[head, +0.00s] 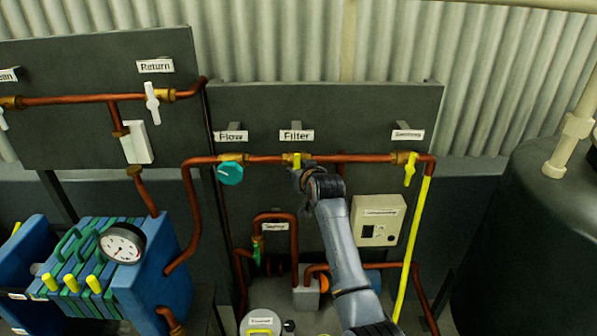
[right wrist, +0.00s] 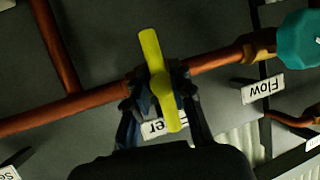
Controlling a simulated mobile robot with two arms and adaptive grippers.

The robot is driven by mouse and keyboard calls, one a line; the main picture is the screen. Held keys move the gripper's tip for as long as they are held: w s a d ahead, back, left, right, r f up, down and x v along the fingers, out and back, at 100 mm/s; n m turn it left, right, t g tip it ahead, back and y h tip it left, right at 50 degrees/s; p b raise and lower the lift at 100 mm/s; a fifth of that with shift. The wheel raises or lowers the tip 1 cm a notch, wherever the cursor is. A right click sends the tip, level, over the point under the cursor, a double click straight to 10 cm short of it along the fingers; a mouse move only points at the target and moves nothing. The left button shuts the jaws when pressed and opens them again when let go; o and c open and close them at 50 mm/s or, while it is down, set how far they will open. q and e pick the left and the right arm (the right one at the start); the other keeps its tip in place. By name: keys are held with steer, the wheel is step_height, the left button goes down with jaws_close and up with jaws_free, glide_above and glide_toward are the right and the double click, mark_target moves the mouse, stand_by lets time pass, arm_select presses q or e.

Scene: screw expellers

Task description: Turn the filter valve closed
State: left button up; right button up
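The filter valve is on the copper pipe below the "Filter" label (head: 297,136). Its yellow handle (head: 297,159) shows just above my right gripper (head: 300,178) in the head view, and its lower part is hidden. In the right wrist view, which is upside down, the yellow handle (right wrist: 151,52) lies across the pipe, roughly at right angles to it. My right gripper (right wrist: 160,92) has its dark fingers one on each side of the valve, apart, with the handle between them. I cannot tell whether they touch it. My left gripper is not in view.
A teal flow knob (head: 230,173) sits left of the filter valve on the same pipe (head: 265,159). Another yellow valve handle (head: 410,170) hangs to the right. A beige box (head: 378,220) is below. A dark tank (head: 530,220) stands at the right.

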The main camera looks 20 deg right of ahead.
steer(key=shift+o, duration=1)
steer(key=shift+a, duration=0.1)
steer(key=shift+r, duration=0.1)
steer(key=v, duration=1.2)
